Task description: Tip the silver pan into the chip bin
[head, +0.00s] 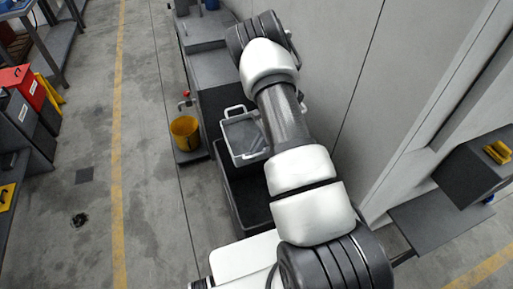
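The silver pan (236,137) is a shallow rectangular tray with raised handles, seen left of my arm in the head view. Its right side is partly hidden by the arm. The chip bin (229,184) appears to be the dark, open-topped box just below the pan in the picture. The pan overlaps the bin's far end in this view; I cannot tell whether it rests there or is held above it. My gripper is hidden behind my arm, so its fingers and any grasp do not show.
A yellow bucket (185,131) stands left of the pan on a low dark base. Grey cabinets (212,68) continue beyond it along the wall. A dark box with a yellow handle (497,152) is at right. Open floor (150,200) lies left, with red and dark bins farther left.

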